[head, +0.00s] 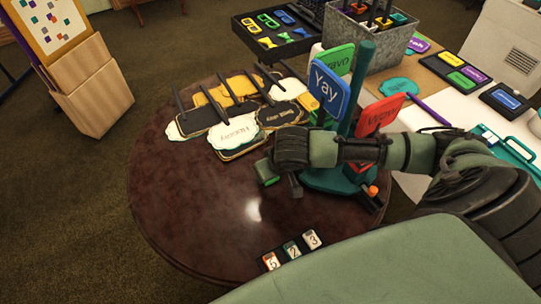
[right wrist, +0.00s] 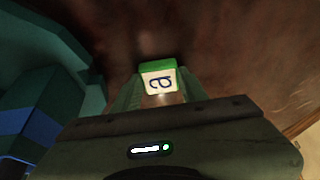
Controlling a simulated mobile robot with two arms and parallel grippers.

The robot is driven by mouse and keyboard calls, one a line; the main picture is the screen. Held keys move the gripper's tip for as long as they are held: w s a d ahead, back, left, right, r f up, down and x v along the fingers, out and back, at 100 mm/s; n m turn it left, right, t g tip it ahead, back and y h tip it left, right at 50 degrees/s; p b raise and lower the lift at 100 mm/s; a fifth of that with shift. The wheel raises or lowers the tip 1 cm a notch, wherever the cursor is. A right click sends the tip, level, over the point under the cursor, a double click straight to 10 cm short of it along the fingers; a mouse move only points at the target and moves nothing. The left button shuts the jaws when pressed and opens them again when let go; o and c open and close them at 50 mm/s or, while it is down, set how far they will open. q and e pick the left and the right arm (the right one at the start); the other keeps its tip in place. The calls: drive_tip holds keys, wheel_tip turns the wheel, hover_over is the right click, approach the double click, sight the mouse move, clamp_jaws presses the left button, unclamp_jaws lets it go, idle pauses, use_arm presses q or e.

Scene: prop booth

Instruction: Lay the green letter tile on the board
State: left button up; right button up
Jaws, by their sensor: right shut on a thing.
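The green letter tile shows in the right wrist view (right wrist: 158,77), with a white face marked "a" and a green side. My right gripper (right wrist: 160,93) is shut on it. My left gripper is not in view.
A teal stand with a blue "Yay" sign (head: 329,88) and a red sign (head: 379,114) stands close behind my right arm. Speech-bubble signs (head: 238,132) lie in a dark rack at the table's back. The table's left and front middle (head: 195,205) are bare.

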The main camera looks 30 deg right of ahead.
drive_tip(key=o, duration=1.3)
